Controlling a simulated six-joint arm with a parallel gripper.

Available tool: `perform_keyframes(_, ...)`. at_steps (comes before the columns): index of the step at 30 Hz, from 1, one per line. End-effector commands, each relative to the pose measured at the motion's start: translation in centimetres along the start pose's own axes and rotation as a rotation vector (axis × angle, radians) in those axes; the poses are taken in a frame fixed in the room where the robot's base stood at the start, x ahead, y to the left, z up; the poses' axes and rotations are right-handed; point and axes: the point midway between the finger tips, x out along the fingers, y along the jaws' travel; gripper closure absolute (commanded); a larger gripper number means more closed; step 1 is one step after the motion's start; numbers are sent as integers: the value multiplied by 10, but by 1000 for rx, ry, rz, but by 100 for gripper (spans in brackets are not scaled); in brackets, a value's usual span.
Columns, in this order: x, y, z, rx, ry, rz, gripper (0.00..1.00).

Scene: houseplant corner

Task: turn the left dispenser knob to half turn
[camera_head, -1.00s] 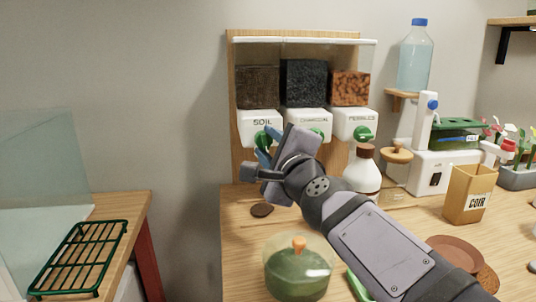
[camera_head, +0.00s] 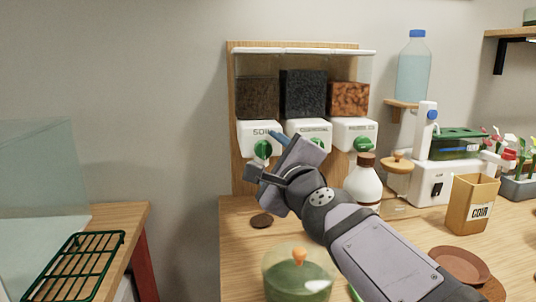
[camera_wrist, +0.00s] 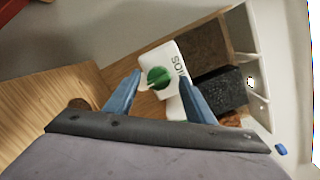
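The left dispenser knob (camera_head: 263,149) is a green disc with a raised grip bar, on the white front of the SOIL dispenser (camera_head: 254,133). In the wrist view the knob (camera_wrist: 158,78) shows between my blue fingertips, farther off than they are. My gripper (camera_wrist: 155,88) is open, with nothing between its fingers. In the head view my gripper (camera_head: 267,155) is just below and right of the knob, and one blue finger shows. The knob's grip bar is tilted in the head view.
The CHARCOAL dispenser (camera_head: 303,133) and PEBBLES dispenser (camera_head: 352,132) stand to the right, with a green knob (camera_head: 364,144) on the latter. A brown-capped white bottle (camera_head: 363,184) stands close right of my gripper. A glass-domed green pot (camera_head: 290,280) and a dark disc (camera_head: 261,221) are below.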

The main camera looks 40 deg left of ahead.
Motion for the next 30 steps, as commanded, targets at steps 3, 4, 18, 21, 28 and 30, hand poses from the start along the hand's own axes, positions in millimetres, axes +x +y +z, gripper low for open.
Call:
perform_keyframes(3,0,0,0,0,0,1,51)
perform_keyframes(4,0,1,0,-1,0,1,51)
perform_keyframes(18,-24,1,0,-1,-1,0,51)
perform_keyframes(21,-37,0,0,-1,-1,0,51)
perform_keyframes(28,-62,0,0,-1,-1,0,51)
perform_keyframes(30,-67,0,0,-1,0,0,51)
